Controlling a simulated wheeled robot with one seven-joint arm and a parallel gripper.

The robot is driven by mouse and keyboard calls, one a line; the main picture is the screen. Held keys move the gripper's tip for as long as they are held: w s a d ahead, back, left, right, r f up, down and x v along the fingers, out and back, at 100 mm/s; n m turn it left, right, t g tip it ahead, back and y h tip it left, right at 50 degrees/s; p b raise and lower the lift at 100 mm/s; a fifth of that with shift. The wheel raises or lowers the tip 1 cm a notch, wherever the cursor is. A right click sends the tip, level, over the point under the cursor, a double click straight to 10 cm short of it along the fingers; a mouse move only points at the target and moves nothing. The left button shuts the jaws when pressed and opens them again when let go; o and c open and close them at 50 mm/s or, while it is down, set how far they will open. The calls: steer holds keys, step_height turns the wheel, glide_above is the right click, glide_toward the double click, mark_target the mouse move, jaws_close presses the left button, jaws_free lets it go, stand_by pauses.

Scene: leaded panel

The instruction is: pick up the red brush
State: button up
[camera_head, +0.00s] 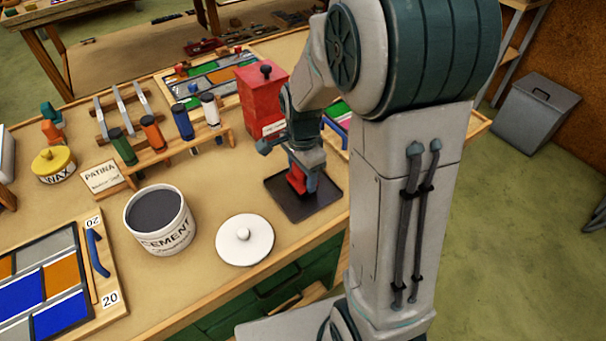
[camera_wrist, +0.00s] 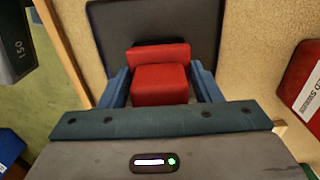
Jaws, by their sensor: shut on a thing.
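The red brush (camera_wrist: 159,82) shows as a red block between the two blue fingers of my gripper (camera_wrist: 162,90) in the wrist view. The fingers are shut on it. In the head view the red brush (camera_head: 297,178) is partly hidden by my gripper (camera_head: 302,182), which points down over a dark tray (camera_head: 325,207). The brush is at or just above the tray; I cannot tell whether it touches it. The tray also lies behind the brush in the wrist view (camera_wrist: 112,30).
A red box with a black knob (camera_head: 262,95) stands behind my gripper. A white lid (camera_head: 244,240) and the cement tub (camera_head: 160,221) stand to the left. A rack of several handled tools (camera_head: 172,148) is farther left. The bench's front edge is close to the tray.

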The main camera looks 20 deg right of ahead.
steer(key=r, duration=0.4)
steer(key=shift+s+d, duration=0.2)
steer(key=shift+d, duration=0.15)
steer(key=s+d+r, duration=0.6)
steer(key=s+d, duration=0.1)
steer(key=d, duration=0.1)
steer(key=shift+s+r+b, duration=0.25)
steer(key=shift+s+b, duration=0.05)
steer(key=shift+b, duration=0.1)
steer(key=o, duration=0.5)
steer(key=shift+a, duration=0.1)
steer(key=shift+c, duration=1.5)
